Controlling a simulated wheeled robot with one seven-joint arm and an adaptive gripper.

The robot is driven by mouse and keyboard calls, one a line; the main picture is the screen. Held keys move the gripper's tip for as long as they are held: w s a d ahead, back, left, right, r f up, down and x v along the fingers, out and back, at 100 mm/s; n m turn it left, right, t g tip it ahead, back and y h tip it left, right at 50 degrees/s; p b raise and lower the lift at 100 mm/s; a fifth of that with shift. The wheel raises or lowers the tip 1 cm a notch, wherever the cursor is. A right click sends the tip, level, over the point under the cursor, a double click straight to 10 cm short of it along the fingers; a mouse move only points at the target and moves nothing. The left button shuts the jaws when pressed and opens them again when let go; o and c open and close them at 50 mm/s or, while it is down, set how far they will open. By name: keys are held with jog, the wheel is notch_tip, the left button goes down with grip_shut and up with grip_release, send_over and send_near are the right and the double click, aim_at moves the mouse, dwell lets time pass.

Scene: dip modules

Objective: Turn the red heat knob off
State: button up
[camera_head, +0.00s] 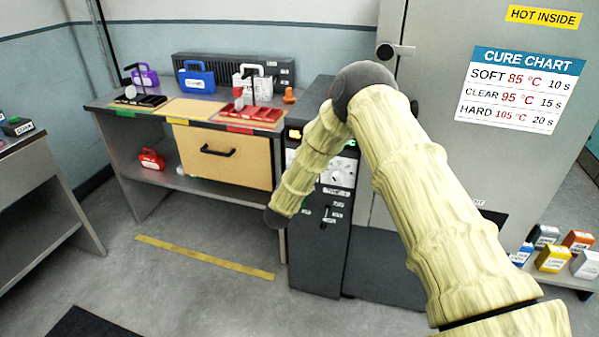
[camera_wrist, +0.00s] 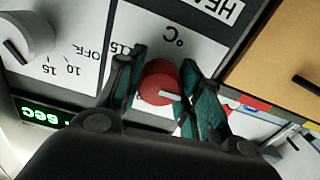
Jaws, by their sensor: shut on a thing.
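The red heat knob (camera_wrist: 158,84) shows in the wrist view on a white panel (camera_wrist: 185,25) marked °C and with part of a heat label. A white pointer line on the knob points to the right in that view. My gripper (camera_wrist: 163,88) has its two teal-padded fingers on either side of the knob, shut on it. In the head view my arm hides the knob and my gripper; the dark control cabinet (camera_head: 322,240) shows behind the arm.
A white knob (camera_wrist: 28,35) with OFF, 10 and 15 marks sits beside the red one, above a green lit display (camera_wrist: 45,114). A workbench (camera_head: 140,118) with a wooden drawer (camera_head: 225,160) stands left of the cabinet. A grey oven-like unit (camera_head: 450,130) with a cure chart (camera_head: 520,90) stands right.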

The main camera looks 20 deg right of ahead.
jog(key=shift+f+n, duration=0.1)
jog(key=shift+n, duration=0.9)
jog(key=o, duration=1)
jog(key=shift+o, duration=0.2)
jog(key=shift+s, duration=0.1)
jog(key=v, duration=1.2)
jog(key=shift+f, duration=0.1)
